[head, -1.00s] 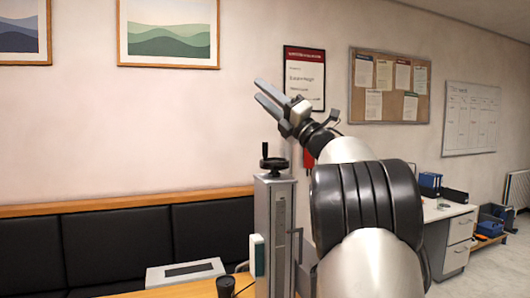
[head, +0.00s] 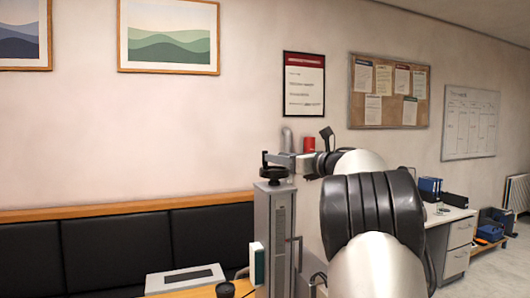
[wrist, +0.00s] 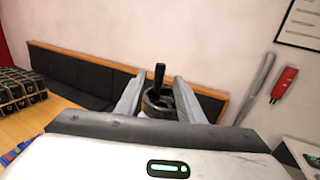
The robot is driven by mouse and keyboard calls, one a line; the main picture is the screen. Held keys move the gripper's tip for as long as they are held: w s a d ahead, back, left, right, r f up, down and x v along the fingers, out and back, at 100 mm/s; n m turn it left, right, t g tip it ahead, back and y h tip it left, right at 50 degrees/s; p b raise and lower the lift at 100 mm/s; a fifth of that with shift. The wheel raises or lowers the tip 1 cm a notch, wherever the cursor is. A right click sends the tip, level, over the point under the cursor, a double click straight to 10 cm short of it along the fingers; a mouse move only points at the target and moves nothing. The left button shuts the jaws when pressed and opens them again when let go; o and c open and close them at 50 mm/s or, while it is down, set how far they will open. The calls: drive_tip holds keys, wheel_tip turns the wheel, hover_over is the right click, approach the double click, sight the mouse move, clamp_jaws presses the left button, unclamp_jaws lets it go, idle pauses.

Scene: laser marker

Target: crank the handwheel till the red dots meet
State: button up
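The black handwheel (head: 274,173) sits on top of the grey column (head: 262,225) of the laser marker. Its upright crank handle (head: 265,158) stands at the wheel's left side in the head view. My gripper (head: 279,158) is level at the wheel's height, reaching in from the right. In the wrist view the handle (wrist: 159,76) and part of the wheel (wrist: 156,103) show between the two spread fingers (wrist: 159,80). The fingers are open with a gap on both sides of the handle. Contact cannot be told. No red dots can be made out.
A dark bench (head: 110,248) runs along the wall behind. A light flat box (head: 186,278) and a dark cup (head: 225,289) are low at the left. A red wall object (wrist: 284,83) is at the right.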

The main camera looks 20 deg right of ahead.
sight(265, 169)
drive_tip(key=p+x, duration=0.1)
drive_tip(key=x, duration=0.6)
drive_tip(key=shift+d+p, duration=0.1)
drive_tip(key=shift+p, duration=0.25)
clamp_jaws()
